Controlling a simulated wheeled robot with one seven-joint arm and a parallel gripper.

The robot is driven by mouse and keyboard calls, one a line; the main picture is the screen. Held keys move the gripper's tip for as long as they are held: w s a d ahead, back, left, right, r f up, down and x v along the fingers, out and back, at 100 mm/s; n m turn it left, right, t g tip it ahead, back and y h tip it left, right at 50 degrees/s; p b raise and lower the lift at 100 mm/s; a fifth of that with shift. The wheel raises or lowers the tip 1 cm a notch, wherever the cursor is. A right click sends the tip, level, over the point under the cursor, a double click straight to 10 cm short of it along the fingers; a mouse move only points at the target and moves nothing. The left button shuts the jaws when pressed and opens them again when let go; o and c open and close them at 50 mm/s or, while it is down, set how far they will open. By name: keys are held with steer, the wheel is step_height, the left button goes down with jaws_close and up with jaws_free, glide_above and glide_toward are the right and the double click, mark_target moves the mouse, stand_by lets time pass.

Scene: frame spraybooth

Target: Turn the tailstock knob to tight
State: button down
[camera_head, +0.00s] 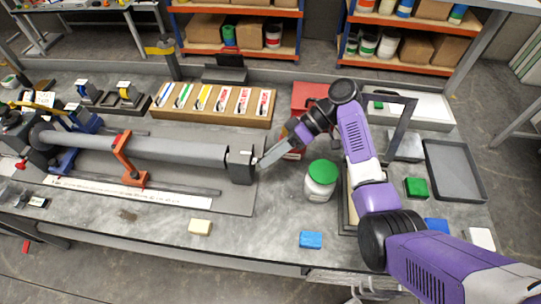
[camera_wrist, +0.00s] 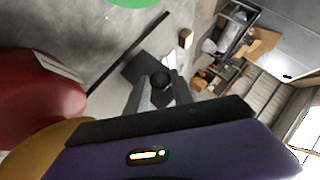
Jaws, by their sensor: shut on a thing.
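The tailstock (camera_head: 241,168) is a dark grey block at the right end of the long grey tube, and it also shows in the wrist view (camera_wrist: 135,68). Its knob (camera_wrist: 160,78) is small, round and black in the wrist view. My gripper (camera_head: 259,163) reaches in from the right at the tailstock's right side. In the wrist view my gripper (camera_wrist: 161,88) has a finger on each side of the knob and is shut on it. In the head view the fingers hide the knob. I cannot read its turn position.
A white jar with a green lid (camera_head: 320,180) stands close to the right of my gripper. A wooden rack of colored cards (camera_head: 212,116) lies behind. A red box (camera_head: 308,96) stands near my arm.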

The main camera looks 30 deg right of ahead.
steer(key=c, duration=1.1)
jaws_free()
step_height(320, 180, up, 20)
